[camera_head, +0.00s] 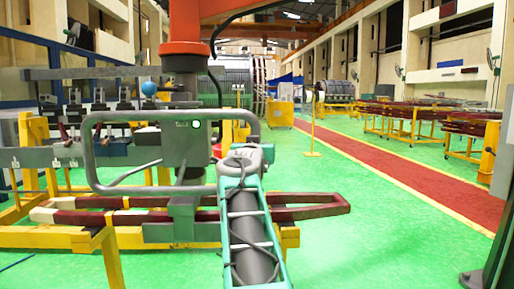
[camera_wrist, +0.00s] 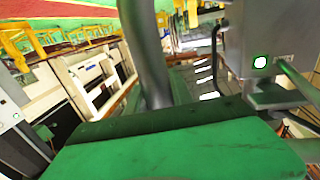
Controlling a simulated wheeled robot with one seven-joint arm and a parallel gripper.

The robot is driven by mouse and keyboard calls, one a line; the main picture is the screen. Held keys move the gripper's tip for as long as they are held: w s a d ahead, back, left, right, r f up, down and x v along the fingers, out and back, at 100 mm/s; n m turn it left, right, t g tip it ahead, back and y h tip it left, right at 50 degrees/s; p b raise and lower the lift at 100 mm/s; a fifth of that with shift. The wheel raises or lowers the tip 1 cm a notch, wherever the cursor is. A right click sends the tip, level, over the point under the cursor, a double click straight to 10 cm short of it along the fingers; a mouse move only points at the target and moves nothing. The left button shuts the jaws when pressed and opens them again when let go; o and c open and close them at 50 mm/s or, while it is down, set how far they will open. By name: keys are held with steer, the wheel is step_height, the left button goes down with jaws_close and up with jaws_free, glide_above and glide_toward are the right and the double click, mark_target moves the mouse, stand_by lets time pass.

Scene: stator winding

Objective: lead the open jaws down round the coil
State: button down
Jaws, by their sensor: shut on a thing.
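The coil (camera_head: 318,207) is a long, narrow dark red loop with white bands toward its left end. It lies roughly level across a yellow stand (camera_head: 95,240) in the head view. My gripper (camera_head: 184,222) hangs from above at the coil's middle, its grey jaws down at the coil and shut on it. The jaws cover that stretch of the coil, so the exact contact is hidden. In the wrist view a large green surface fills the bottom, and I cannot make out the coil or the jaw tips there.
A grey tubular frame (camera_head: 98,118) surrounds my wrist. Behind it a grey beam (camera_head: 38,157) carries several clamps. Yellow racks with more coils (camera_head: 470,125) stand at the far right. Green floor (camera_head: 345,190) and a red walkway (camera_head: 400,180) are clear to the right.

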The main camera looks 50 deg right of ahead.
steer(key=shift+s+r, duration=0.1)
steer(key=shift+r, duration=0.25)
steer(key=c, duration=1.4)
jaws_free()
steer(key=o, duration=0.3)
steer(key=shift+f, duration=0.1)
steer(key=shift+o, duration=0.2)
